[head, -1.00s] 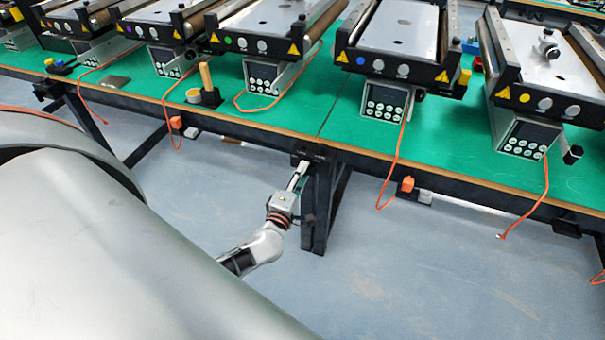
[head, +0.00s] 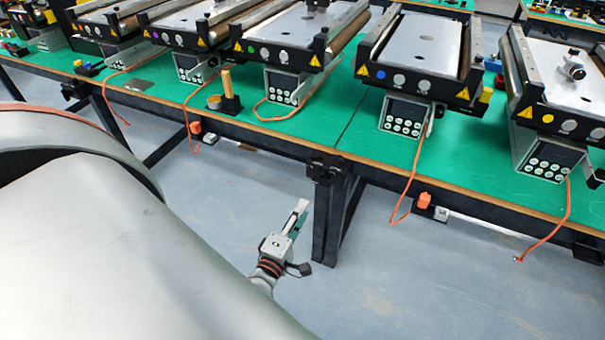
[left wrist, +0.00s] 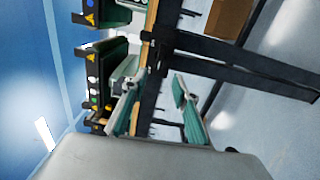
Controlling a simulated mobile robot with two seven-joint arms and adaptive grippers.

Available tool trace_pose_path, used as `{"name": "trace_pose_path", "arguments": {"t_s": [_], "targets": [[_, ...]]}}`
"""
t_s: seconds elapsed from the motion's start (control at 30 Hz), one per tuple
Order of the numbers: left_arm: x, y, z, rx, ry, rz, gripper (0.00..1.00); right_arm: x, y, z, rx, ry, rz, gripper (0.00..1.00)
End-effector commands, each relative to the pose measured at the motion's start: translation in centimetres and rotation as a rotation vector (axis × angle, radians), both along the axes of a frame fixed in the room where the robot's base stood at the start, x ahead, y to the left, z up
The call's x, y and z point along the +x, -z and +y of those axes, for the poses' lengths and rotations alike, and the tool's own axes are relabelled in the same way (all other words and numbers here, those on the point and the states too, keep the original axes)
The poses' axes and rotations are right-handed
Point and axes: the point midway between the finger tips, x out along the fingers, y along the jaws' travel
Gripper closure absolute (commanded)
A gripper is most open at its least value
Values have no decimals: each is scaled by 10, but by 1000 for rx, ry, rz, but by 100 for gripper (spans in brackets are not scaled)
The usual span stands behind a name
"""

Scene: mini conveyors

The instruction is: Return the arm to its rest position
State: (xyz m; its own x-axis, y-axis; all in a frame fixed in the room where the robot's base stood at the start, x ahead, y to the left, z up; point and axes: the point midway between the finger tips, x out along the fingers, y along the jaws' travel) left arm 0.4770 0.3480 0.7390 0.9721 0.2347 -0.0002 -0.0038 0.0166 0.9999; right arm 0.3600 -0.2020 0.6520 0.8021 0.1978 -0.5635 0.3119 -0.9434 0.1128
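My left gripper (head: 299,214) is in the head view, below and in front of the table's front edge, left of a black table leg (head: 326,225). In the left wrist view its two fingers with teal pads (left wrist: 158,102) stand apart, with nothing between them. I see no object held. My right gripper is in neither view.
The green-topped table (head: 352,145) carries a row of mini conveyors (head: 412,55) with orange cables hanging over its front edge. A wooden-handled tool in a black holder (head: 230,103) stands near that edge. Blue-grey floor (head: 420,280) is open in front of the table.

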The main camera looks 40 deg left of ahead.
Motion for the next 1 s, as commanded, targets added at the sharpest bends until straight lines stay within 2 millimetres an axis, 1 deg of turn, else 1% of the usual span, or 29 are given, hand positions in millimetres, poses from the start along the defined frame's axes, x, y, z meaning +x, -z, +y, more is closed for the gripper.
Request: {"name": "trace_pose_path", "arguments": {"t_s": [0.33, 0.4, 0.47, 0.57, 0.6, 0.67, 0.7, 0.73, 0.8, 0.83, 0.9, 1.0], "targets": [[0, 0, -1, 5, 3, 1, 71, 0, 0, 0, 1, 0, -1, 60], [-1, -1, -8, 38, 28, 10, 71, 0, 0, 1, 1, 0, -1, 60], [-3, -2, -22, 104, 74, 26, 71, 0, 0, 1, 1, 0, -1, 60], [-11, -1, -61, 312, 210, 74, 71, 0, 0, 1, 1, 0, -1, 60], [-16, 2, -80, 427, 278, 99, 71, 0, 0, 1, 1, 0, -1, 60], [-28, 9, -108, 618, 384, 141, 71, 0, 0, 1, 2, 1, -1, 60], [-38, 17, -123, 752, 453, 171, 71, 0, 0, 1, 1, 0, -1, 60], [-45, 22, -133, 849, 501, 194, 71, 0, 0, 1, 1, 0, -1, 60], [-63, 38, -149, 1071, 603, 249, 71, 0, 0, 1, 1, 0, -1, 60], [-70, 45, -153, 1161, 642, 273, 71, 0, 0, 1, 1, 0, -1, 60], [-86, 60, -157, 1348, 720, 325, 71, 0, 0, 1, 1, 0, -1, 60], [-103, 75, -154, 1552, 800, 389, 71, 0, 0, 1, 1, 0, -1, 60]]}}
